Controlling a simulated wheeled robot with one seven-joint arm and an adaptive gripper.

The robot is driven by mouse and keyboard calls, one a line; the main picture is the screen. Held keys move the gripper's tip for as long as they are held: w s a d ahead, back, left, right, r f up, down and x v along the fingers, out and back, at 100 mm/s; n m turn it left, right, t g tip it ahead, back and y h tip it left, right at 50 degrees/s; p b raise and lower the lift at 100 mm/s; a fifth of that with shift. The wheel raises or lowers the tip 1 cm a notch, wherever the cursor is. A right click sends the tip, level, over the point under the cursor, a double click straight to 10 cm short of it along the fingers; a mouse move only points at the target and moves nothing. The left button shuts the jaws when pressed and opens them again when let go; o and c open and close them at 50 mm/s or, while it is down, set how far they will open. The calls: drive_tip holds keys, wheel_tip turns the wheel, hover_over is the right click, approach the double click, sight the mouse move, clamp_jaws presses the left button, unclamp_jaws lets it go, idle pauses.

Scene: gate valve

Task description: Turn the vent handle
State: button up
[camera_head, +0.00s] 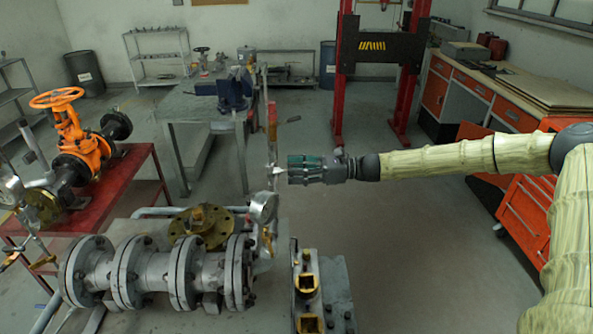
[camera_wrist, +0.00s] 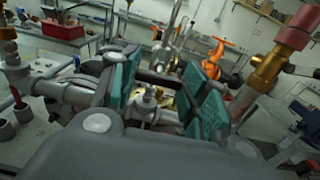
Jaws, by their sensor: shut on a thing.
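My gripper (camera_head: 284,170) reaches in from the right with its green-padded fingers pointing left at an upright thin pipe (camera_head: 272,120) with a red section. A small silver vent handle (camera_head: 274,172) on that pipe is at the fingertips, and my gripper is shut on it. In the wrist view the two green-padded fingers of my gripper (camera_wrist: 165,85) stand apart, with metal fittings showing between them. The exact contact at the fingertips is partly hidden by the fingers.
A grey flanged pipe assembly (camera_head: 150,275) with a pressure gauge (camera_head: 264,207) lies below. An orange gate valve (camera_head: 70,125) stands on a red table at left. A red lift frame (camera_head: 345,80) and orange cabinets (camera_head: 490,100) stand behind. Open floor (camera_head: 400,240) lies below my arm.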

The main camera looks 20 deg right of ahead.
drive_tip(key=shift+f+n+b, duration=0.1)
drive_tip(key=shift+n+b, duration=0.2)
drive_tip(key=shift+b, duration=0.3)
drive_tip(key=n+b, duration=0.7)
drive_tip(key=b, duration=0.6)
drive_tip(key=n+b, duration=0.8)
drive_tip(key=b, duration=0.5)
drive_tip(key=shift+s+f+n, duration=0.15)
drive_tip(key=shift+n, duration=0.45)
drive_tip(key=o, duration=1)
drive_tip(key=shift+d, duration=0.1)
